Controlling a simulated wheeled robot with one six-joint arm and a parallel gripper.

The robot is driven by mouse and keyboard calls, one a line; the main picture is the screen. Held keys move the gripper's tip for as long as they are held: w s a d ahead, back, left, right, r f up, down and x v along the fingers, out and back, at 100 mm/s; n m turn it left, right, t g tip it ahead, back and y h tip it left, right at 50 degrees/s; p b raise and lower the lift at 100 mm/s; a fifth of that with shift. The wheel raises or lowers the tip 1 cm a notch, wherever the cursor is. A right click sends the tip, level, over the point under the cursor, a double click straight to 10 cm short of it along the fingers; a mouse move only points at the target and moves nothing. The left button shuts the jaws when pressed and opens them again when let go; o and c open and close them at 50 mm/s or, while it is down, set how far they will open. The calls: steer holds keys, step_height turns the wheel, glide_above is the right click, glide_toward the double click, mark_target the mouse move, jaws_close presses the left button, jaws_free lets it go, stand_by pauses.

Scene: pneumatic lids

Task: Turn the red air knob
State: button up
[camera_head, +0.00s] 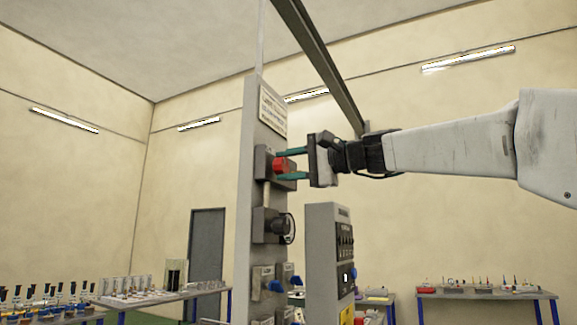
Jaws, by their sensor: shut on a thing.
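The red air knob (281,165) sits on a dark block (262,163) fixed to the side of a tall grey post panel (247,205). My gripper (288,164) reaches in from the right, with its green fingers level, one above and one below the knob. It is shut on the red knob. Part of the knob is hidden behind the fingers. How far the knob is turned cannot be told from here.
A grey control box (325,262) stands close to the right. A sign (272,110) is above. Tables with small parts (486,292) stand behind.

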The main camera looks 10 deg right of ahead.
steer(key=shift+n, duration=1.1)
steer(key=o, duration=1)
steer(key=v, duration=0.7)
steer(key=shift+s+d, duration=0.25)
steer(key=shift+d, duration=0.05)
